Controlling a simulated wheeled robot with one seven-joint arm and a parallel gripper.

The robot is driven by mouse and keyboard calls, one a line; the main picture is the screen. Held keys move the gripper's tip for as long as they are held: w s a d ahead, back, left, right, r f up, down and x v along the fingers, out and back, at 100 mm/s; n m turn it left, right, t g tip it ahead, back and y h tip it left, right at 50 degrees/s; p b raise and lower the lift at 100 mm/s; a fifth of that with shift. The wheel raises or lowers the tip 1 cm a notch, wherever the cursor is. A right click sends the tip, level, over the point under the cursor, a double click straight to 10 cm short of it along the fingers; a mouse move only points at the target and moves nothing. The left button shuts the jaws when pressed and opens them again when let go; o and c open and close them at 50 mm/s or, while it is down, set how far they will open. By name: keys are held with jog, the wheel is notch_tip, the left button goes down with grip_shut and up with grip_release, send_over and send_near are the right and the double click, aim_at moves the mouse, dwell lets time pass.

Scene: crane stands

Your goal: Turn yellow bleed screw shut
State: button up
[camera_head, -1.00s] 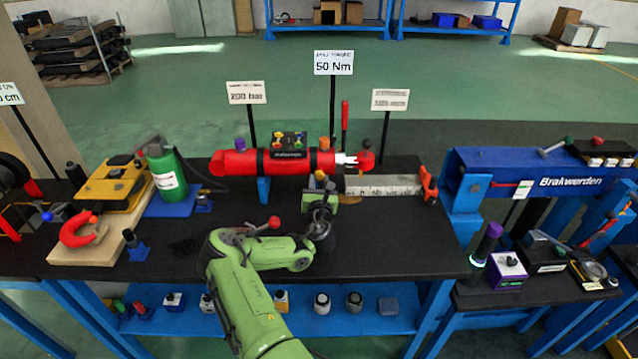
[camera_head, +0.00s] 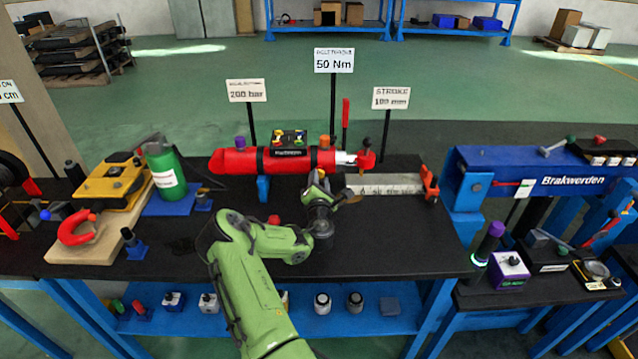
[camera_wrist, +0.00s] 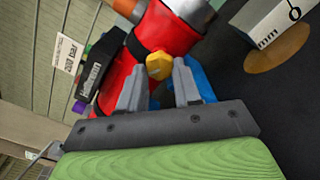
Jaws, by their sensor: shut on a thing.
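The yellow bleed screw (camera_wrist: 158,66) is a small faceted yellow head on the side of the red cylinder (camera_wrist: 180,40) in the wrist view. My gripper (camera_wrist: 160,72) has its two grey fingers on either side of the screw head, shut on it. There the screw is hidden or too small to make out.
Signs on posts, one reading 200 bar (camera_head: 247,90), stand behind the cylinder. A scale plate (camera_head: 385,185) lies right of my gripper. A green bottle (camera_head: 165,168) and a red magnet-shaped piece (camera_head: 78,230) are at left. A red-knobbed lever is mostly behind my arm.

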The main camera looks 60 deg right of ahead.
jog(key=m+b, duration=0.2)
jog(key=m, duration=1)
jog(key=shift+r, duration=0.15)
dwell(0.4)
jog(key=o, duration=1.1)
jog(key=shift+c, duration=0.2)
